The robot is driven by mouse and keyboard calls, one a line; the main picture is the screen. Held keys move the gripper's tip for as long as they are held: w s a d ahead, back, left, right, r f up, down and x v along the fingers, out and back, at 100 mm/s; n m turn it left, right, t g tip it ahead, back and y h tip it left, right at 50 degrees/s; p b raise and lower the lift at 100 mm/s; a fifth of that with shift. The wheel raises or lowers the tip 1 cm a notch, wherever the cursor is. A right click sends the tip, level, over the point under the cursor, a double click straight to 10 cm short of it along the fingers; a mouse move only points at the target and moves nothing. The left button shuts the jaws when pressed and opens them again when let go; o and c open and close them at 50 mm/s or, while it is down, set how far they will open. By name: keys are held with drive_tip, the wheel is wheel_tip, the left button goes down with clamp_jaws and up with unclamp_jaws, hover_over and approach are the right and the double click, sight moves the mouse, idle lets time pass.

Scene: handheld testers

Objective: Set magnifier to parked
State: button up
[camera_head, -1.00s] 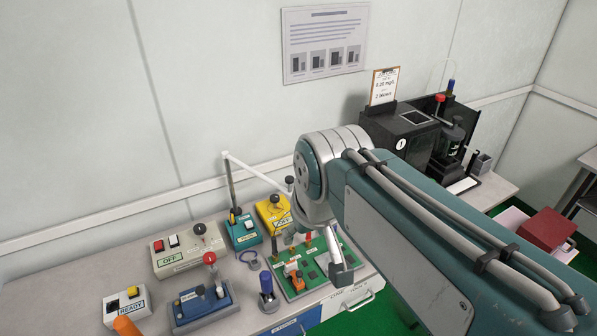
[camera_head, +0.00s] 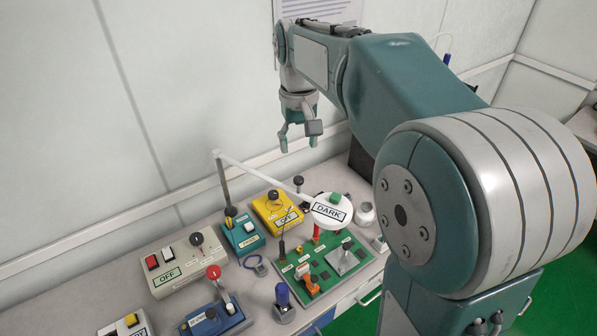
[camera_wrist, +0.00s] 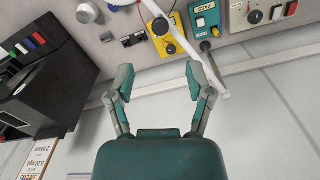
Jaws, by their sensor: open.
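My gripper (camera_head: 298,138) is open and empty, pointing down near the wall, behind and above the white arm. In the wrist view my open gripper (camera_wrist: 160,80) has nothing between its fingers; the white arm (camera_wrist: 212,70) appears close to the right finger, but I cannot tell the distance.
A yellow box (camera_head: 277,210) marked OFF and a teal switch box (camera_head: 243,233) stand near the pole. The green board (camera_head: 325,262), a cream OFF box (camera_head: 178,267) and a blue lever box (camera_head: 213,318) crowd the bench. A black instrument (camera_wrist: 35,90) shows in the wrist view.

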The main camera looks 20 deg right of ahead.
sight(298, 178)
wheel_tip(298, 178, down, 9)
drive_tip(key=shift+a+f, duration=0.1)
idle(0.3)
clamp_jaws()
